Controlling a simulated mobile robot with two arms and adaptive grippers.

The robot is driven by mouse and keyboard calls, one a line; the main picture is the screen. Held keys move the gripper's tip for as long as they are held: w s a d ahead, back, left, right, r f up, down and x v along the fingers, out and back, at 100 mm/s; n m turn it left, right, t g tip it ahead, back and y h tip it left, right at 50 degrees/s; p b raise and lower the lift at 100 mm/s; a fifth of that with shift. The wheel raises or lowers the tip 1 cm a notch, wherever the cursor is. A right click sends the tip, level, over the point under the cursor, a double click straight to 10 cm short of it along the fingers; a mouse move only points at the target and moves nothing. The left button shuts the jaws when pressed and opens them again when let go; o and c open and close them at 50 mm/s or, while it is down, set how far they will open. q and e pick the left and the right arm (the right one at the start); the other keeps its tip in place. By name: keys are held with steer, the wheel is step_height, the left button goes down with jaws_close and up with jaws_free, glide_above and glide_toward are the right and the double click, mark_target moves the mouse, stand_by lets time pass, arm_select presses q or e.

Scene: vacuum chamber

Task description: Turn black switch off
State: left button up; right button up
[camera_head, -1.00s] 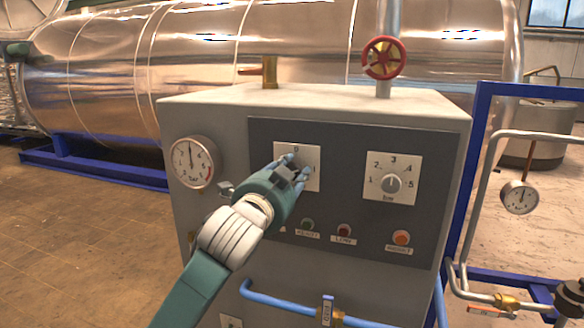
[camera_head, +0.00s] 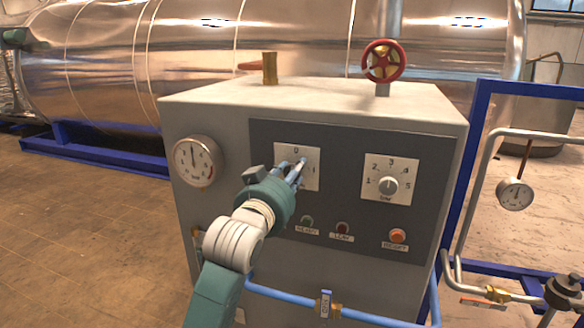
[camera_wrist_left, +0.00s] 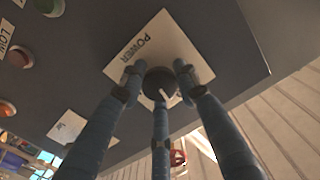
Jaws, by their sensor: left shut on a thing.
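The black switch (camera_wrist_left: 160,82) is a round knob with a white pointer line, on a white plate (camera_wrist_left: 125,65) marked POWER in the left wrist view. In the head view the plate (camera_head: 312,180) sits at the upper left of the dark control panel, with 0 at its top and 1 at its right. My left gripper (camera_head: 297,168) has its fingers around the knob and is shut on it, hiding the knob in the head view. In the left wrist view the white pointer line shows between the fingers. My right gripper is not in view.
A bar dial (camera_head: 388,186) is right of the switch on the panel. A green button (camera_head: 307,221), a dark red button (camera_head: 343,228) and an orange button (camera_head: 398,236) are below. A gauge (camera_head: 196,161) is at left.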

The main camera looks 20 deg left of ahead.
arm_select(q)
steer(key=shift+n+p, duration=0.4)
steer(key=shift+n, duration=0.7)
steer(key=shift+f, duration=0.1)
steer(key=o, duration=1.1)
steer(key=shift+o, duration=0.2)
steer(key=s, duration=1.2)
steer(key=shift+a, duration=0.15)
